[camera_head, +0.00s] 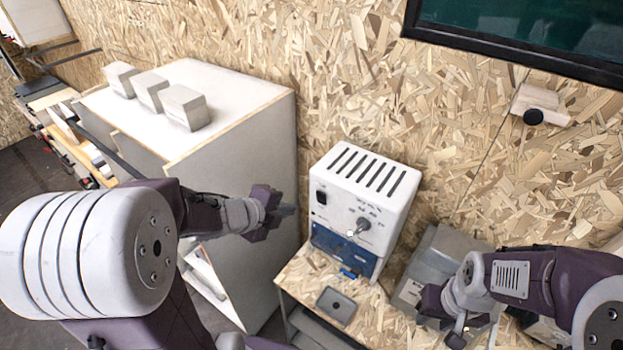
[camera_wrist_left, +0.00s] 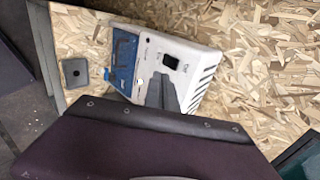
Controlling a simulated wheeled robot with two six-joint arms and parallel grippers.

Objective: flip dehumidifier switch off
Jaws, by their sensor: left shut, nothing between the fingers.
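The dehumidifier (camera_head: 360,190) is a white box with dark slots on top and a blue lower front. It stands on a chipboard bench against the wall. Its black rocker switch (camera_head: 321,197) is at the upper left of the front; a knob (camera_head: 361,226) is to its right. My left gripper (camera_head: 290,210) is shut and empty, left of the switch in the head view. In the left wrist view its grey fingers (camera_wrist_left: 161,91) overlap the dehumidifier (camera_wrist_left: 150,50), close below the dark switch (camera_wrist_left: 170,62). I cannot tell contact or the switch position. My right gripper (camera_head: 452,318) is right of the dehumidifier, its fingers unclear.
A tall white cabinet (camera_head: 240,130) with several grey blocks on top stands left of the dehumidifier. A small grey tray (camera_head: 336,305) lies on the bench in front. A grey box (camera_head: 440,255) sits to the right, near my right arm.

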